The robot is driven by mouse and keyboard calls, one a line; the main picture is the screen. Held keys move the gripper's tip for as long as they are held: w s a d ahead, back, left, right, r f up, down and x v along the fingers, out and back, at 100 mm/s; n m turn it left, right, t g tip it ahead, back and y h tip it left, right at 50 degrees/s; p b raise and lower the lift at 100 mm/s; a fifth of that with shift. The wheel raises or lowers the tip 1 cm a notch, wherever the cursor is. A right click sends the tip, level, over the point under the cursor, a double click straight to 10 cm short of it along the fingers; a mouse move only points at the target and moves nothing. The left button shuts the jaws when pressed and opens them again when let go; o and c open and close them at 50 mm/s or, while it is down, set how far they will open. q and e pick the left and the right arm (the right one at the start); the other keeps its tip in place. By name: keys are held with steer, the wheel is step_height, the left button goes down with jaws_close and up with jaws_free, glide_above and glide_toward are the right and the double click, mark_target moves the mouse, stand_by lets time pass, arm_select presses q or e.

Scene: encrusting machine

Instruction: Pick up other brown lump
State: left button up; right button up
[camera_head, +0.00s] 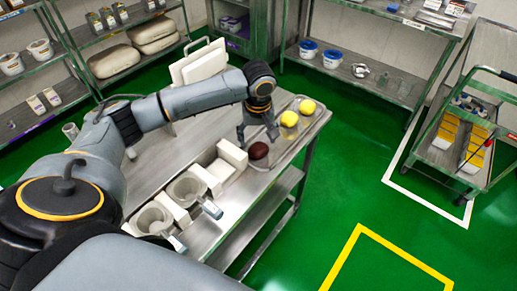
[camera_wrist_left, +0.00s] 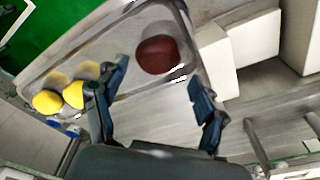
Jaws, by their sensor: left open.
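A dark brown lump (camera_head: 258,151) lies on a clear tray (camera_head: 303,128) near the right end of the metal table. It also shows in the left wrist view (camera_wrist_left: 157,54), a little beyond the fingertips. My left gripper (camera_head: 258,136) is just above and behind the lump, pointing down. In the left wrist view its two fingers (camera_wrist_left: 157,82) are spread wide with nothing between them, and the lump lies ahead of the gap. My right gripper is not in view.
Two yellow lumps, one at the tray's far end (camera_head: 307,107) and one nearer (camera_head: 289,119), share the tray. White blocks (camera_head: 231,154) stand close to the brown lump. Grey-white pots (camera_head: 187,189) stand on the table's near side. Shelves line the walls; a cart stands at right.

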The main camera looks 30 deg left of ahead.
mark_target(258, 146)
arm_select(q)
step_height(258, 146, down, 3)
steer(key=shift+r+p, duration=0.15)
steer(key=shift+p, duration=0.4)
steer(key=shift+w+f, duration=0.2)
steer(key=shift+f, duration=1.15)
steer(key=shift+c, duration=0.8)
steer(key=c, duration=0.8)
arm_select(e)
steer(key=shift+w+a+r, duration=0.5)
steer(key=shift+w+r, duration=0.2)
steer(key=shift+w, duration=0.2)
